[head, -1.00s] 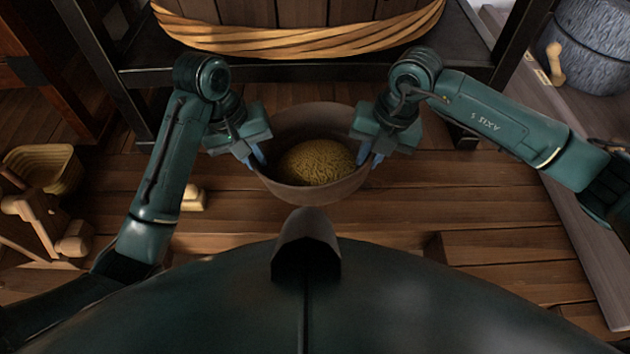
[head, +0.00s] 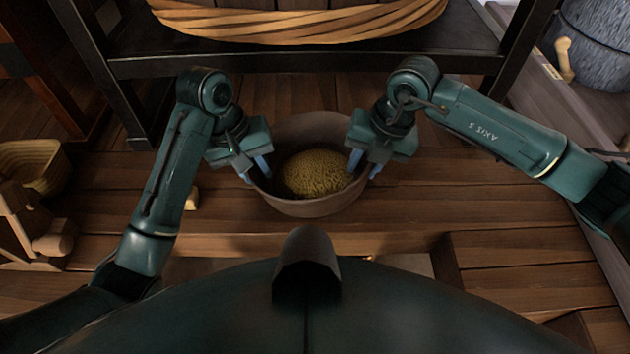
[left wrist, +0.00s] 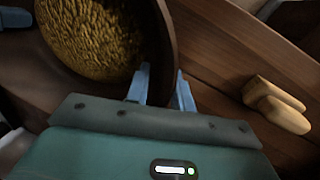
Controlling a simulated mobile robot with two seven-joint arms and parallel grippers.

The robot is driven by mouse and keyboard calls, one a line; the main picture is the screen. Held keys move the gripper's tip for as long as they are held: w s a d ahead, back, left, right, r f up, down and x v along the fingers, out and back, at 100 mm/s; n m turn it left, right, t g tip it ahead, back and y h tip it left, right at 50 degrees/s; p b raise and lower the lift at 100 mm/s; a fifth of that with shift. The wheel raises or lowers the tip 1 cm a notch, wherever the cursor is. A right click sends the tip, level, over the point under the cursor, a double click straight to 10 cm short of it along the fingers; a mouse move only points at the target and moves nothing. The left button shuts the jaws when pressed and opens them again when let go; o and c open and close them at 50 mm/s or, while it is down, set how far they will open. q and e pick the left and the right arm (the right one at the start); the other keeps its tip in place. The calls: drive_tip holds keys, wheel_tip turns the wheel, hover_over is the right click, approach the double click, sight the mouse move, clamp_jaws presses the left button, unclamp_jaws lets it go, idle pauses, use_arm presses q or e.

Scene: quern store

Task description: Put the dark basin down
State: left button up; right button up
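The dark basin (head: 310,207) is brown and round, with a heap of yellow grain-like stuff (head: 318,174) in it. It stands upright and looks to be resting on the wooden floor, though its underside is hidden. My left gripper (head: 254,172) is at its left rim, one finger inside and one outside. In the left wrist view the basin wall (left wrist: 165,40) runs between the fingers with gaps showing, so the gripper is open around it. My right gripper (head: 365,168) is at the right rim with its fingers likewise spread, one inside and one outside.
A wicker basket (head: 35,165) and wooden pieces lie at the left. A grey stone drum (head: 605,45) is at the far right.

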use_arm(q)
drive_tip(key=shift+o, duration=0.7)
drive_tip(key=shift+s+d, duration=0.1)
drive_tip(key=shift+d, duration=0.15)
use_arm(e)
drive_tip(key=shift+o, duration=0.7)
drive_tip(key=shift+d+f, duration=0.1)
use_arm(q)
drive_tip(key=shift+r, duration=0.1)
drive_tip(key=shift+a+r, duration=0.2)
drive_tip(key=shift+r, duration=0.4)
use_arm(e)
drive_tip(key=shift+d, duration=0.1)
use_arm(q)
drive_tip(key=v, duration=0.6)
drive_tip(key=shift+a+r, duration=0.25)
drive_tip(key=shift+r, duration=0.1)
use_arm(e)
drive_tip(key=v, duration=1.2)
